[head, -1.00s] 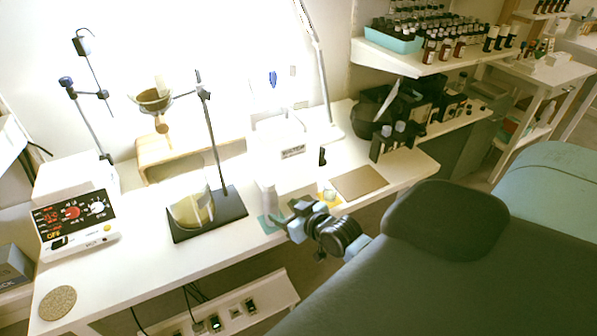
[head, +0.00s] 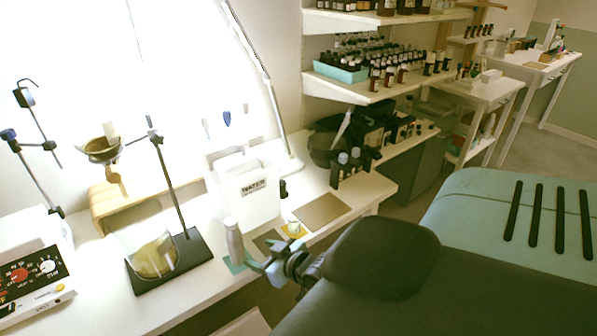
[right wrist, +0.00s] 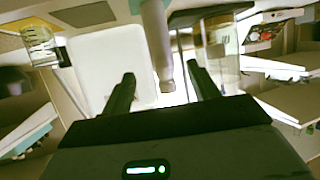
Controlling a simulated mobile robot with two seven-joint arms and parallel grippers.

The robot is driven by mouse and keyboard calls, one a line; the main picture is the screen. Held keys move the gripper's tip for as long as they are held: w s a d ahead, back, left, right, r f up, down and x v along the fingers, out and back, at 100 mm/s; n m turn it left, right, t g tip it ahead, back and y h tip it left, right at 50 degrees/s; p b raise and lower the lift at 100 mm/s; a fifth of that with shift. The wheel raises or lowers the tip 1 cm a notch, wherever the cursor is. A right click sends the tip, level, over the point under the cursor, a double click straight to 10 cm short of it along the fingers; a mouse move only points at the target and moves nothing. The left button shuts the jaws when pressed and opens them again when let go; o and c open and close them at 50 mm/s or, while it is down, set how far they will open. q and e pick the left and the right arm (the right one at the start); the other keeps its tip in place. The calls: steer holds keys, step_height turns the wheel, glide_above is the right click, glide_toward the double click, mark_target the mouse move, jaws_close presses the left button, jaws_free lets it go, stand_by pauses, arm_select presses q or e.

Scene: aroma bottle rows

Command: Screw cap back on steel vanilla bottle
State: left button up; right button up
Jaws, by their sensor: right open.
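The steel bottle (head: 234,244) stands upright on a teal mat (head: 236,266) near the bench's front edge. My right gripper (head: 258,265) is open beside it, on its right and toward the bench front. In the right wrist view a grey cylinder with a narrower end, apparently the steel bottle (right wrist: 156,40), shows between the two open fingers (right wrist: 163,92), not gripped. My left gripper is not in view.
A glass beaker (head: 154,258) on a black stand base (head: 175,262) stands left of the bottle. A brown mat (head: 323,211) lies bare to the right.

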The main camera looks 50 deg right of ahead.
steer(key=s+a+f+g, duration=0.1)
steer(key=s+a+f, duration=0.4)
steer(key=s, duration=0.4)
steer(key=s+a+f+n+g+y, duration=0.1)
steer(key=s+a+f, duration=0.4)
steer(key=s, duration=0.5)
steer(key=s+a+f+g, duration=0.3)
steer(key=s+a+f, duration=0.2)
steer(key=s+f, duration=0.2)
steer(key=s, duration=0.2)
steer(key=shift+s, duration=0.3)
steer(key=shift+a, duration=0.1)
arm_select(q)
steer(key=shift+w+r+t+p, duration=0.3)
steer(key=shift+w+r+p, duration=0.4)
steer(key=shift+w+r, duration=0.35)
arm_select(e)
steer(key=shift+w+r+n+y, duration=0.3)
steer(key=shift+w+r, duration=0.5)
steer(key=shift+r, duration=0.3)
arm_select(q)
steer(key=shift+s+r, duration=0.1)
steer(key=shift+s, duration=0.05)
